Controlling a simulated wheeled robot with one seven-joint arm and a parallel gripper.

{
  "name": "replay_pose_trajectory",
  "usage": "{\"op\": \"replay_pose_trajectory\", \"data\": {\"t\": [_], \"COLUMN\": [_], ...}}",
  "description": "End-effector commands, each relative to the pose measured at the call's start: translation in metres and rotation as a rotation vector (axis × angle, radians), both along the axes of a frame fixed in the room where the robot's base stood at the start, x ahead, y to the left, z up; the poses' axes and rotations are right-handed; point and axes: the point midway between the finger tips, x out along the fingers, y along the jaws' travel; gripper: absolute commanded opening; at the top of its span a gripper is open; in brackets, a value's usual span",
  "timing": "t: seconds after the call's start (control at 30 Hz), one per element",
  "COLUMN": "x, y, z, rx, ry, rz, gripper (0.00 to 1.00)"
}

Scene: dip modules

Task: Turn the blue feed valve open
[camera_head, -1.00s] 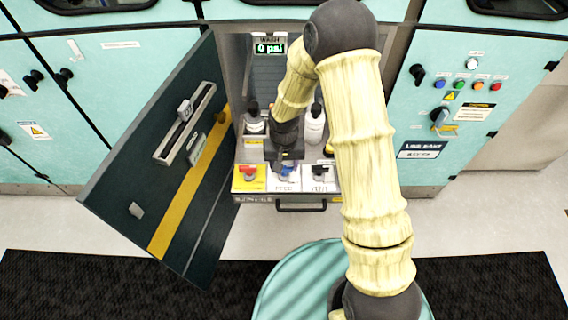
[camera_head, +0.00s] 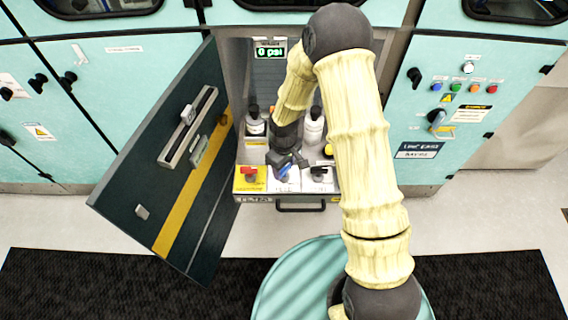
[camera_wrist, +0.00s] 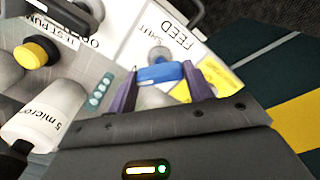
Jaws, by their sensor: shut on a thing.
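The blue feed valve (camera_head: 284,171) has a blue handle on a white plate, in the middle of the front row of the open cabinet's drawer. In the wrist view the blue handle (camera_wrist: 158,73) lies between my fingers, beside printed words "FEED" and "SHUT". My gripper (camera_wrist: 161,76) is shut on this handle, one finger at each end. In the head view my gripper (camera_head: 286,162) reaches down over the valve and looks turned at an angle. The valve's base is partly hidden.
A red valve (camera_head: 250,173) on a yellow plate is left of the blue one, and a black valve (camera_head: 319,173) is right. White bottles (camera_head: 313,125) stand behind. The open dark door (camera_head: 165,165) is at left. A display (camera_head: 270,50) reads 0 psi.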

Motion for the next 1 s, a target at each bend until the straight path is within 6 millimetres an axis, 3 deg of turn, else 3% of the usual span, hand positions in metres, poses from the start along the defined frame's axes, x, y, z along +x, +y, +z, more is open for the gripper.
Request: {"op": "replay_pose_trajectory", "data": {"t": [0.6,1.0], "x": [0.0010,0.0016], "y": [0.0007,0.0007], "z": [0.0021,0.0013], "rx": [0.003,0.002], "ry": [-0.003,-0.004], "rz": [0.550,0.704], "gripper": [0.28,0.28]}}
